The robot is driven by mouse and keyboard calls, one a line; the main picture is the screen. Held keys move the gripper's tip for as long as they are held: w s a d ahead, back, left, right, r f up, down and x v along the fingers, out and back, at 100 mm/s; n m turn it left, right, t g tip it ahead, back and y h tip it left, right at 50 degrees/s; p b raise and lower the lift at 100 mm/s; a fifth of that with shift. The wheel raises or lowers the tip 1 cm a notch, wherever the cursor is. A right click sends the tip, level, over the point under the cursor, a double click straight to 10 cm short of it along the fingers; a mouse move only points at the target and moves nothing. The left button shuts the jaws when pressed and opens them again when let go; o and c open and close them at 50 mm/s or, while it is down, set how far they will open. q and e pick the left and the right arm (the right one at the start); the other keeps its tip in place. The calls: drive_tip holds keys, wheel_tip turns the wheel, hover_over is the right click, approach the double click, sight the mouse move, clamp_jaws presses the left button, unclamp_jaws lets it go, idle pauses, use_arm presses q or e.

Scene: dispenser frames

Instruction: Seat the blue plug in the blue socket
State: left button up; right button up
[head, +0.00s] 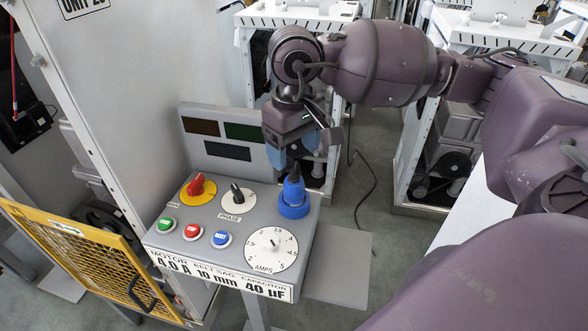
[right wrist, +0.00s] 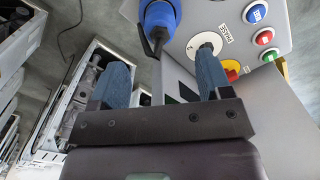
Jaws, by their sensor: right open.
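The blue plug (head: 294,190) stands upright at the right rear of the grey control panel, with its black tail pointing up. Its lower end meets the wider blue socket (head: 294,211); I cannot tell how deep it sits. In the right wrist view the plug (right wrist: 158,14) is at the top edge, its black end towards my gripper. My right gripper (head: 298,150) is above and behind the plug, apart from it. In the right wrist view the gripper (right wrist: 162,75) has its two blue fingers spread with nothing between them. My left gripper is not in view.
The panel (head: 222,262) carries a red knob (head: 196,185) on yellow, a black PHASE knob (head: 236,192), several push buttons and a white AMPS dial (head: 272,250). A raised back plate (head: 215,165) stands behind. A yellow mesh gate (head: 90,265) is at the left.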

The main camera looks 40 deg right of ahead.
drive_tip(key=shift+r, duration=1.65)
